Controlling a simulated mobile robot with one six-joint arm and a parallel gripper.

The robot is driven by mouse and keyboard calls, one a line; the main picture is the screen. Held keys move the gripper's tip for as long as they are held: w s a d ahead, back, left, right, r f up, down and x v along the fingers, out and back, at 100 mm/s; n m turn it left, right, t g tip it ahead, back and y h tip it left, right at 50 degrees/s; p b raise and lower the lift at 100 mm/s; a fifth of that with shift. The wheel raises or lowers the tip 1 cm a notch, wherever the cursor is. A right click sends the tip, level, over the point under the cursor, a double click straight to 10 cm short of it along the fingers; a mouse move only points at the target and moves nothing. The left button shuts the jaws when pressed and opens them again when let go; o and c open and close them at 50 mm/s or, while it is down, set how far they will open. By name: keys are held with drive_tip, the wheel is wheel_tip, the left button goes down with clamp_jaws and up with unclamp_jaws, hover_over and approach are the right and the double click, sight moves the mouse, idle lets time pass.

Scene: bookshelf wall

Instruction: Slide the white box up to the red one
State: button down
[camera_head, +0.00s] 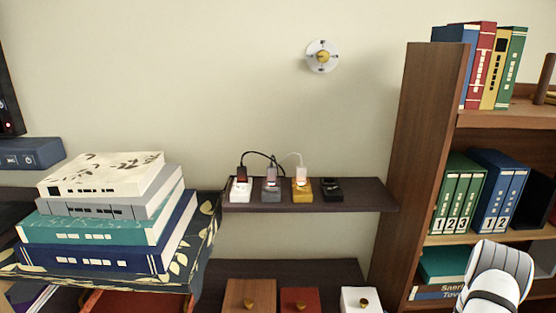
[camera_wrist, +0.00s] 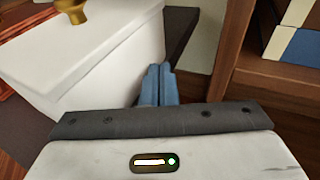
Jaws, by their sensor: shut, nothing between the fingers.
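The white box (camera_head: 361,301) with a gold knob stands on a dark low shelf at the bottom of the head view. In the wrist view the white box (camera_wrist: 95,60) fills the upper left. My gripper (camera_wrist: 160,70) has its blue fingers together and empty, close beside the white box's right end. I cannot tell whether they touch it. In the head view the fingers are not visible.
A brown wooden box (camera_head: 249,297) stands left of the red one. A dark shelf (camera_head: 370,195) with several small plugged-in chargers hangs above. A bookcase (camera_head: 420,150) with binders rises at the right. A stack of books (camera_head: 110,225) is at the left.

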drive_tip(key=shift+s+a, duration=0.25)
drive_tip(key=shift+a, duration=0.55)
drive_tip(key=shift+s+a, duration=0.25)
drive_tip(key=shift+a, duration=0.55)
drive_tip(key=d, duration=0.2)
drive_tip(key=w+d, duration=0.1)
drive_tip(key=d, duration=0.1)
drive_tip(key=shift+w+b, duration=0.1)
drive_tip(key=shift+b, duration=0.3)
